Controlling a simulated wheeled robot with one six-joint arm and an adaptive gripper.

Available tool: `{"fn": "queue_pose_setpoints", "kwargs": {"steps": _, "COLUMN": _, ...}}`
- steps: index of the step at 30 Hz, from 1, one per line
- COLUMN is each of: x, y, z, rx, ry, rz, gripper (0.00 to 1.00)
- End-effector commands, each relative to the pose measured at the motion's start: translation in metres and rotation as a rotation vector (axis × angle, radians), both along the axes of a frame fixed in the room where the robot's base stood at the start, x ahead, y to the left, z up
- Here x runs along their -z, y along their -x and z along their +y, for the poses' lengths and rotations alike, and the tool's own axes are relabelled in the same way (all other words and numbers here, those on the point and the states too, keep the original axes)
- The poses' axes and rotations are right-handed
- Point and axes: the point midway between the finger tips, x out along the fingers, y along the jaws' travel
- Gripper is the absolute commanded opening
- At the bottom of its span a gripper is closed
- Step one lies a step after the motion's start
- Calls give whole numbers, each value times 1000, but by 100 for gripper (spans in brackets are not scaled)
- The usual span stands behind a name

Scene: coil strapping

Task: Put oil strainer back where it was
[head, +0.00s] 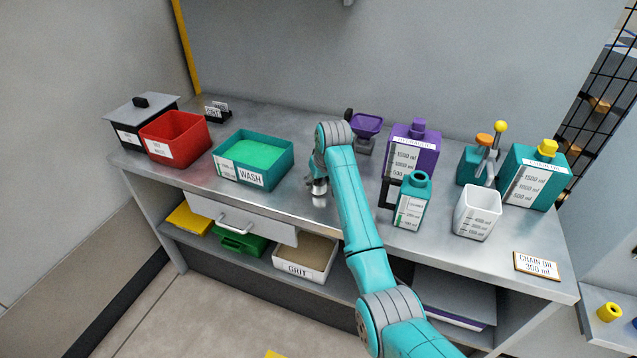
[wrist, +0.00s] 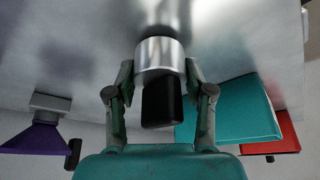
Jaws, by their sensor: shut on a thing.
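My gripper (head: 317,178) points down over the middle of the bench, to the right of the teal WASH tray (head: 225,177). It is shut on a shiny metal cylinder with a black grip, which looks like the oil strainer (wrist: 160,55). In the wrist view the fingers sit on either side of it. In the head view only a small silvery part of the strainer (head: 319,200) shows below my gripper. I cannot tell whether it touches the bench top.
A purple funnel (head: 367,125) on a grey base stands behind my arm. A purple jug (head: 427,145), teal bottle (head: 411,207), white measuring cup (head: 477,214) and CHAIN OIL can (head: 536,180) stand to the right. A red bin (head: 190,125) is at left.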

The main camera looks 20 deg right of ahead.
Motion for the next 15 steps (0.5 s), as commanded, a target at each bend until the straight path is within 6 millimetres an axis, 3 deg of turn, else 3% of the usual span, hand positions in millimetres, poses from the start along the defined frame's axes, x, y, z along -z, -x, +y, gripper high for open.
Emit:
{"fn": "queue_pose_setpoints", "kwargs": {"steps": 12, "x": 8, "y": 0, "z": 0, "rx": 0, "ry": 0, "rz": -2, "gripper": 4}}
{"fn": "queue_pose_setpoints", "kwargs": {"steps": 13, "x": 8, "y": 0, "z": 0, "rx": 0, "ry": 0, "rz": -1, "gripper": 55}}
{"fn": "queue_pose_setpoints", "kwargs": {"steps": 15, "x": 8, "y": 0, "z": 0, "rx": 0, "ry": 0, "rz": -2, "gripper": 72}}
